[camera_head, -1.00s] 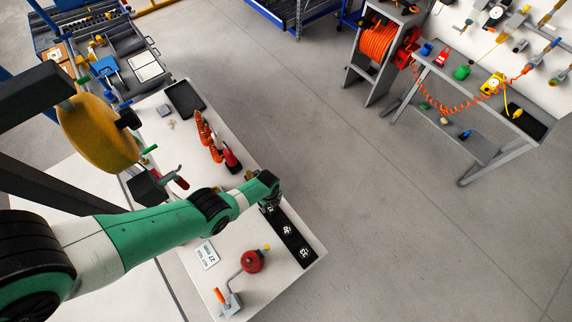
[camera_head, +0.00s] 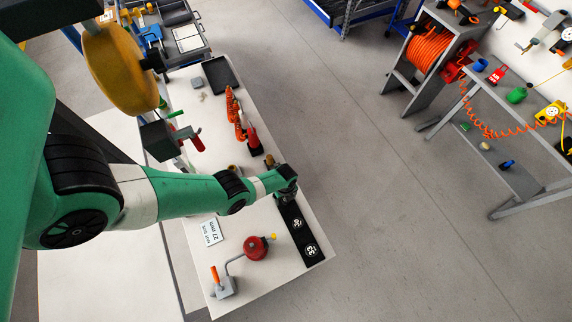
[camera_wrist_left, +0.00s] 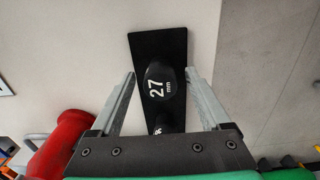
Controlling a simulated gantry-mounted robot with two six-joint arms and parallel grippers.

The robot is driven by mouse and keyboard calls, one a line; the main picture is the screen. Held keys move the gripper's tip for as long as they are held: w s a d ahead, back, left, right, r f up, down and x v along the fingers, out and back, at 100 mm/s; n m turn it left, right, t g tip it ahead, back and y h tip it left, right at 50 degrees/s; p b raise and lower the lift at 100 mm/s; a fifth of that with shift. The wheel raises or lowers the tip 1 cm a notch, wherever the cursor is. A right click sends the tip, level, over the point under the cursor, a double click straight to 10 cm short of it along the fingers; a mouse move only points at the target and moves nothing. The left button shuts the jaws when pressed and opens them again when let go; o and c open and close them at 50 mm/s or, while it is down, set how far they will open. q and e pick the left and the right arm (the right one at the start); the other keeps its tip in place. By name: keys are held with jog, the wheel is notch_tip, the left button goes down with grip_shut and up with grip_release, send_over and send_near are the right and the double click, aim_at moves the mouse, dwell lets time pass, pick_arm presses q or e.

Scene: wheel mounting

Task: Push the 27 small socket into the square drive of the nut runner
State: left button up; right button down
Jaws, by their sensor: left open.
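In the left wrist view a black socket marked 27 mm (camera_wrist_left: 160,80) stands on a black tray (camera_wrist_left: 158,42). My left gripper (camera_wrist_left: 161,77) is open, one finger on each side of the socket, with a visible gap on the left; contact on the right cannot be told. In the head view my left gripper (camera_head: 287,192) is over the far end of the tray (camera_head: 304,236) and hides that socket. A red tool with an orange coil (camera_head: 253,140) lies further back on the table; I cannot tell whether it is the nut runner, and no square drive is discernible.
A card reading 27 mm (camera_head: 213,232) lies left of the tray. Another socket (camera_head: 310,250) sits in the tray. A dark shallow tray (camera_head: 220,73) lies at the back. The floor right of the table is open.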

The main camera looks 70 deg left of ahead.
pick_arm(q)
jog(key=shift+r, duration=0.15)
grip_shut()
dwell(0.4)
